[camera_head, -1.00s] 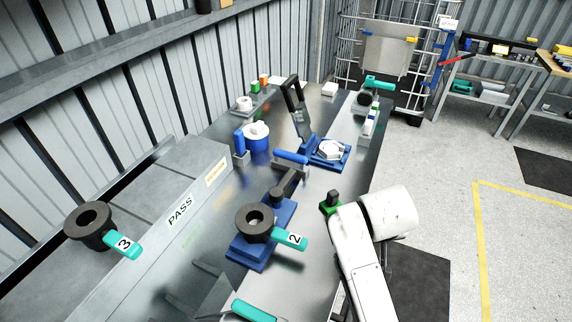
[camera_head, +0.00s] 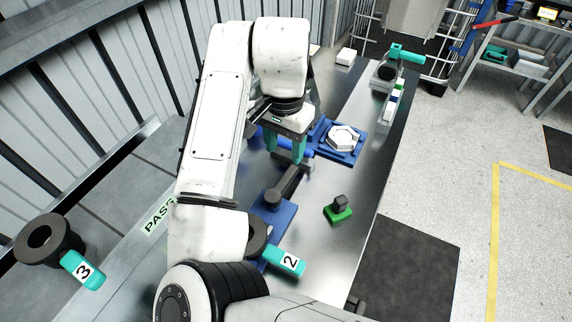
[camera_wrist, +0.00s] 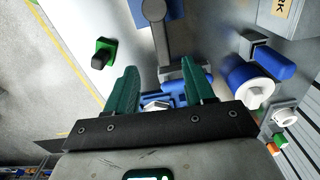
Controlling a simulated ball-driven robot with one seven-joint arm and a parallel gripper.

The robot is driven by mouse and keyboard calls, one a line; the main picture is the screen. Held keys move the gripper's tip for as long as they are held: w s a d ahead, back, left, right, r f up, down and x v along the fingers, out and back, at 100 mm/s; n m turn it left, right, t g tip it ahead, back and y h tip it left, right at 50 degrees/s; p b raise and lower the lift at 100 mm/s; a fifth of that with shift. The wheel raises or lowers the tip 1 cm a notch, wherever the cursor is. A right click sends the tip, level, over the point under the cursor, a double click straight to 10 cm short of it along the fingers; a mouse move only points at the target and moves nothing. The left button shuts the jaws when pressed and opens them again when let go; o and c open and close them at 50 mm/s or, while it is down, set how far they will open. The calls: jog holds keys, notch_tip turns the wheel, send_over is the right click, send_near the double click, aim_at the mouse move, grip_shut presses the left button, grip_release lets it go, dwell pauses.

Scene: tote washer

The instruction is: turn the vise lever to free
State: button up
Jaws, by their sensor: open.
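The blue vise (camera_head: 272,215) is on the metal bench, partly hidden behind my arm. A dark ring part with a teal tag marked 2 (camera_head: 289,262) sits at its near end. The vise lever (camera_head: 287,182) is a dark grey arm with a blue crosswise handle at its far end. My gripper (camera_head: 285,157) points down over the handle, with its teal fingers open. In the wrist view, the lever (camera_wrist: 167,48) runs between the two fingertips (camera_wrist: 159,66), and the blue handle (camera_wrist: 180,84) shows between the fingers. I cannot tell whether the fingers touch it.
A blue fixture with a white hex piece (camera_head: 342,138) stands just beyond. A green block with a dark knob (camera_head: 338,209) is to the right. A blue-and-white roll (camera_wrist: 248,90) shows in the wrist view. A ring tagged 3 (camera_head: 50,240) lies at the left.

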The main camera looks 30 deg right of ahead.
aim_at(284, 180)
notch_tip(284, 180, down, 11)
jog(key=shift+r+p, duration=0.15)
jog(key=shift+p, duration=0.6)
jog(key=shift+c, duration=0.2)
grip_shut()
jog(key=shift+a, duration=0.1)
